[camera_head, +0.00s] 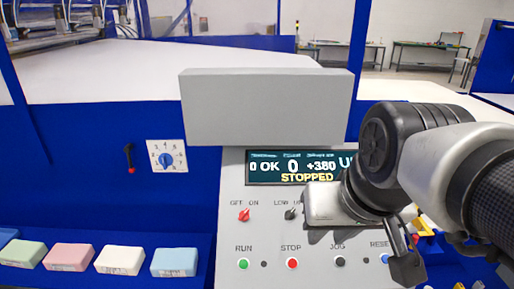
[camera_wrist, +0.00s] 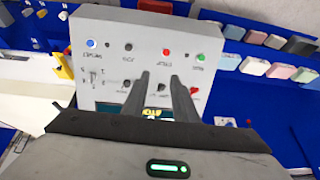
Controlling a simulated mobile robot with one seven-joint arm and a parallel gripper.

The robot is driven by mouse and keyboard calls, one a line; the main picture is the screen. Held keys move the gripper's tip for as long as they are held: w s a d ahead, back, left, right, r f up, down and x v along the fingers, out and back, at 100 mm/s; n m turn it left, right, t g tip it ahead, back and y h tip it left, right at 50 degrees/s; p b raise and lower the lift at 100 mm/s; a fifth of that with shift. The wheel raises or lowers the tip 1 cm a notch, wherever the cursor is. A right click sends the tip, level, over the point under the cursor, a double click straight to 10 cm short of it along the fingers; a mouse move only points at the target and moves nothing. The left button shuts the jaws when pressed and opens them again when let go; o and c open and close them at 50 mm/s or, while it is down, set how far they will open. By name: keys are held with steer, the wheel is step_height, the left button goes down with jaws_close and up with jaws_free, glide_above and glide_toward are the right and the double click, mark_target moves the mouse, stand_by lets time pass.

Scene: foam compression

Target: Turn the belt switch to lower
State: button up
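No label reading "belt" is legible. In the wrist view, where the panel appears upside down, the dark switch (camera_wrist: 163,88) shows between the two fingers of my gripper (camera_wrist: 162,75), with the red switch (camera_wrist: 194,90) to its right. The fingers are apart, with nothing seen held. Whether they touch the switch cannot be told. Another dark knob (camera_wrist: 126,84) lies left of the fingers.
The display (camera_head: 295,167) reads STOPPED. Below the switches are a green RUN button (camera_head: 243,263), a red STOP button (camera_head: 292,264) and a JOG button (camera_head: 340,262). A grey box (camera_head: 265,108) juts above the display. Coloured foam blocks (camera_head: 120,260) lie at the left.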

mark_target(291, 212)
steer(key=w+d+r+m+g+y+b, duration=0.1)
steer(key=w+d+r+m+g+b, duration=0.1)
steer(key=w+m+b, duration=0.45)
steer(key=w+d+r+m+g+y+b, duration=0.1)
steer(key=w+r+y+b, duration=0.15)
steer(key=w, duration=0.75)
steer(key=shift+n+h, duration=0.25)
steer(key=b+x, duration=0.1)
steer(key=x, duration=0.5)
steer(key=b+x, duration=0.1)
steer(key=x, duration=1.1)
steer(key=shift+s+d+f+b, duration=0.1)
steer(key=shift+d+b, duration=0.25)
steer(key=shift+b, duration=0.05)
jaws_close()
